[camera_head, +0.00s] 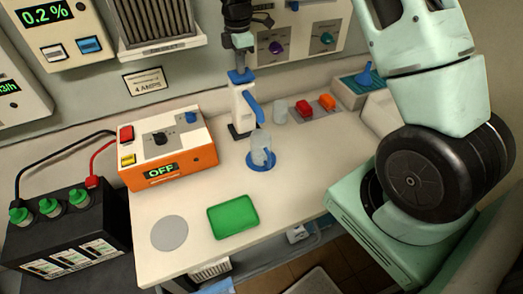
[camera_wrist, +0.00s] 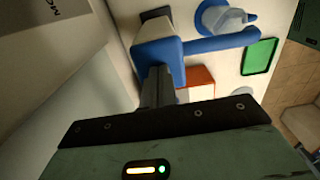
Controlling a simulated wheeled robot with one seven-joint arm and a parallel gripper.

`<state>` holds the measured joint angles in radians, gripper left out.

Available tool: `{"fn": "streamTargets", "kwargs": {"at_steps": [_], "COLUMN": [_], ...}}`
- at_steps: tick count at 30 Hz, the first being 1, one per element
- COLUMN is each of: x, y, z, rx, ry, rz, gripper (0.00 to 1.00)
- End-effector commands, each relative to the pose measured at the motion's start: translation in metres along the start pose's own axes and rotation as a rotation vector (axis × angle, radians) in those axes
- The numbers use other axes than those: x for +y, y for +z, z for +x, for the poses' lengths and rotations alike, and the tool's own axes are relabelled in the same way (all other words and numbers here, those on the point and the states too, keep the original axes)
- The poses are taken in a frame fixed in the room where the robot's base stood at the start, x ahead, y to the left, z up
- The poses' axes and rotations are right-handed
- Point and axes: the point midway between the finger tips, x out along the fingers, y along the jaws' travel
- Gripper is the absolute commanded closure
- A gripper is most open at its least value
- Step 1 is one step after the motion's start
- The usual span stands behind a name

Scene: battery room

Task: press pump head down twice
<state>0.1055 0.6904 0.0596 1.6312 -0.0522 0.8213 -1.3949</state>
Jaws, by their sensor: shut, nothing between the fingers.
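The pump dispenser (camera_head: 243,107) stands upright on the bench, with a white body, a dark base and a blue head (camera_head: 241,76) with a blue spout pointing to the front right. The blue head (camera_wrist: 160,45) also shows large in the wrist view. My gripper (camera_head: 243,42) is directly above the head, pointing down and shut with nothing in it. In the wrist view its fingertips (camera_wrist: 157,80) overlap the head's edge; I cannot tell whether they touch it. A clear cup (camera_head: 262,154) stands on a blue round mat (camera_head: 261,167) below the spout's end.
An orange charger box (camera_head: 168,152) reading OFF stands left of the pump. A green tray (camera_head: 233,217) and a grey disc (camera_head: 169,233) lie at the front. A small clear beaker (camera_head: 280,112) and red and orange blocks (camera_head: 304,108) are to the right. A black battery (camera_head: 70,228) is far left.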

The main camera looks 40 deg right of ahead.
Motion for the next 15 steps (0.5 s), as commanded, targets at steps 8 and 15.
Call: {"fn": "streamTargets", "kwargs": {"at_steps": [8,15], "x": [-0.001,-0.001], "y": [-0.001,0.000], "z": [-0.017,-0.031], "rx": [0.000,0.000], "ry": [-0.002,-0.001], "rz": [-0.001,0.000], "gripper": [1.00,1.00]}}
